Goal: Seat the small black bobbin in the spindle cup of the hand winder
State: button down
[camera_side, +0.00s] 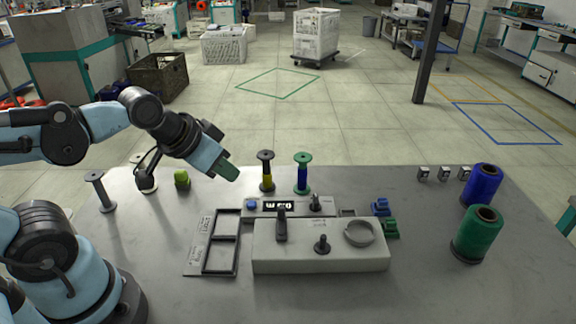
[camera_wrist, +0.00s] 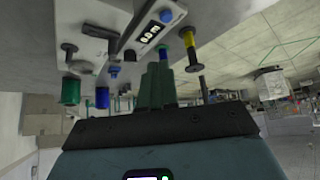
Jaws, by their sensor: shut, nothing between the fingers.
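The hand winder (camera_side: 300,262) is a pale grey box at the middle of the table. A round open ring (camera_side: 360,232) sits on its right top, probably the cup. A small black flanged piece (camera_side: 322,244) stands upright left of the ring; I cannot tell whether it is the bobbin or a fixed part. A dark upright lever (camera_side: 281,226) rises at the winder's left. My gripper (camera_side: 228,171), with green fingers, is shut and empty above the table's back left, away from the winder. The shut fingers (camera_wrist: 157,72) also show in the wrist view.
A yellow-wound spool (camera_side: 267,180) and a blue-and-green one (camera_side: 302,178) stand behind the winder, close to my gripper. A grey flanged post (camera_side: 99,192) stands at left. An open tray (camera_side: 222,246) lies left of the winder. Large green (camera_side: 474,240) and blue (camera_side: 482,187) cones stand at right.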

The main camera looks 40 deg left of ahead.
jog(key=c, duration=1.8)
grip_release()
jog(key=shift+o, duration=2.3)
jog(key=shift+w+a+r+m, duration=0.1)
jog(key=shift+w+r+m, duration=0.2)
jog(key=shift+m, duration=0.1)
jog(key=o, duration=0.7)
jog(key=w+r+m+g, duration=0.1)
jog(key=w+m, duration=0.1)
jog(key=w+a+r+m+g, duration=0.1)
jog(key=w+m, duration=0.1)
jog(key=m, duration=0.1)
jog(key=w+a+r+m+g, duration=0.1)
jog(key=w+m, duration=0.1)
jog(key=m, duration=0.1)
jog(key=shift+r, duration=0.15)
jog(key=shift+c, duration=0.2)
jog(key=m+g, duration=0.4)
jog(key=m, duration=0.7)
send_near(266, 154)
jog(key=shift+s+d, duration=0.25)
jog(key=shift+s, duration=0.15)
jog(key=shift+w+a+f+m, duration=0.25)
jog(key=shift+w+f+m, duration=0.2)
jog(key=shift+m, duration=0.15)
jog(key=shift+f, duration=3.7)
jog(key=shift+c, duration=0.3)
